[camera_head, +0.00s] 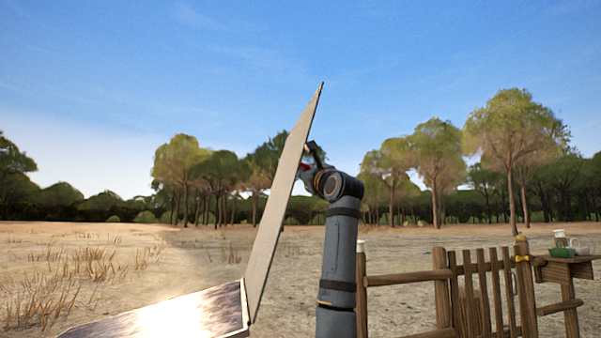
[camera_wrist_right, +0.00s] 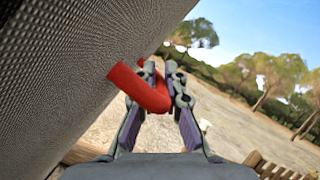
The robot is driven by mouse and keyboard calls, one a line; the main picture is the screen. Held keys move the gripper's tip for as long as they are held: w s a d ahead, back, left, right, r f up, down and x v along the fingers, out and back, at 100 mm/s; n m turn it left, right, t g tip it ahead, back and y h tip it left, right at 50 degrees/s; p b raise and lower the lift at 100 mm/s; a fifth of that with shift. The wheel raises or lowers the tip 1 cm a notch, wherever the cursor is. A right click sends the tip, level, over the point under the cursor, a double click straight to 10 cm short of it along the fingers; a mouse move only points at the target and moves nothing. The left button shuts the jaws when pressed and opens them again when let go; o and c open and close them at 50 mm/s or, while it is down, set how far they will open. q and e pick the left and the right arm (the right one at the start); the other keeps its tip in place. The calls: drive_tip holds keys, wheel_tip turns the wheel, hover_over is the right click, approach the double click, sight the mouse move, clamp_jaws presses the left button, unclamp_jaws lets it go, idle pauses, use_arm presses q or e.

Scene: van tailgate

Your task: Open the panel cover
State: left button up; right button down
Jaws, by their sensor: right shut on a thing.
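The panel cover (camera_head: 277,205) stands raised in the head view, a thin pale slab seen nearly edge-on and leaning a little to the right. Its lower edge meets a shiny flat panel (camera_head: 180,318) at the bottom left. My right gripper (camera_head: 307,167) is at the cover's right side, in its upper half. In the right wrist view the cover is a grey textured surface (camera_wrist_right: 75,75) at the left. A bent red handle (camera_wrist_right: 140,86) sticks out from it, and my right gripper (camera_wrist_right: 161,78) is shut on this handle. My left gripper is not in view.
A wooden fence with a gate (camera_head: 485,290) stands at the lower right. Beside it, a wooden shelf (camera_head: 565,262) carries a green object and cups. Open dry ground lies behind, with trees (camera_head: 505,130) farther back. The air above the cover is clear.

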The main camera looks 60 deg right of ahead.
idle(0.4)
drive_tip(key=c, duration=1.7)
unclamp_jaws()
drive_tip(key=shift+d, duration=0.1)
drive_tip(key=v, duration=0.7)
drive_tip(key=shift+s+a+f, duration=0.15)
drive_tip(key=shift+s+a, duration=0.05)
